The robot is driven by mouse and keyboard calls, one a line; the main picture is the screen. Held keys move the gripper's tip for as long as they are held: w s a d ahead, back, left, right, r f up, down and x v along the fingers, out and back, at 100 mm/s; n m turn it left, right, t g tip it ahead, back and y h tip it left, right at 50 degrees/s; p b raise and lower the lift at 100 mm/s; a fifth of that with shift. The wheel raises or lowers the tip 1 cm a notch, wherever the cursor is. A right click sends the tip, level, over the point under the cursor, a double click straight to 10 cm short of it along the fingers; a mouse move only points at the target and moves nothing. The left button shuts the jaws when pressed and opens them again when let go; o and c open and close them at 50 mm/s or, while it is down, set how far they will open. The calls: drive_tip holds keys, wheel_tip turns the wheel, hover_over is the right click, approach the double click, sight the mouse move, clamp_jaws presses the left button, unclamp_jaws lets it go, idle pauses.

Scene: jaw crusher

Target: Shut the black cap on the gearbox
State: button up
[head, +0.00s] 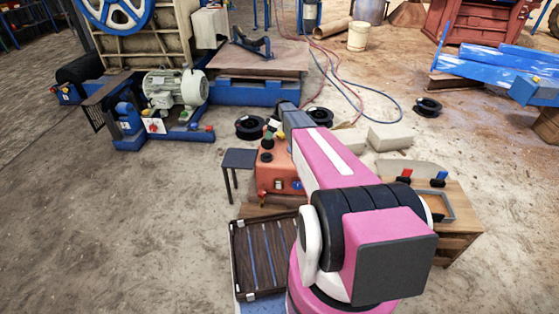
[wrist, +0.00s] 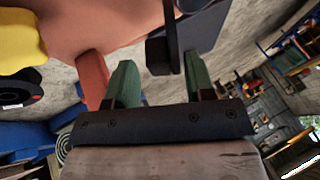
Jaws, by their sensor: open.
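The gearbox is most likely the orange-red housing (head: 284,172) in the middle of the head view, with dark knob-like parts on top. Its orange surface (wrist: 100,22) fills the top of the wrist view. A black block (wrist: 158,57) shows there between my fingers; it may be the black cap, but I cannot tell its hinge or how far it stands open. My gripper (wrist: 160,72) has two green fingers spread apart, with no visible contact on the block. In the head view my pink arm hides most of the gripper and part of the housing.
A small dark side table (head: 239,158) stands left of the housing. A red bar (wrist: 92,80) is close beside the left finger in the wrist view, and a yellow part (wrist: 18,42) is farther left. A wooden bench (head: 462,215) stands right. Floor at left is clear.

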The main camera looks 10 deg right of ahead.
drive_tip(key=v, duration=0.9)
drive_tip(key=s+a+r+m+t+h, duration=0.1)
drive_tip(key=s+m, duration=0.5)
drive_tip(key=s, duration=1.3)
drive_tip(key=s+a+r+m+t+h, duration=0.1)
drive_tip(key=s+a+r+m+h, duration=0.2)
drive_tip(key=s, duration=1.6)
wheel_tip(320, 180, up, 3)
drive_tip(key=m+h, duration=0.1)
drive_tip(key=m, duration=0.3)
drive_tip(key=shift+s+a+t, duration=0.3)
drive_tip(key=shift+f, duration=0.1)
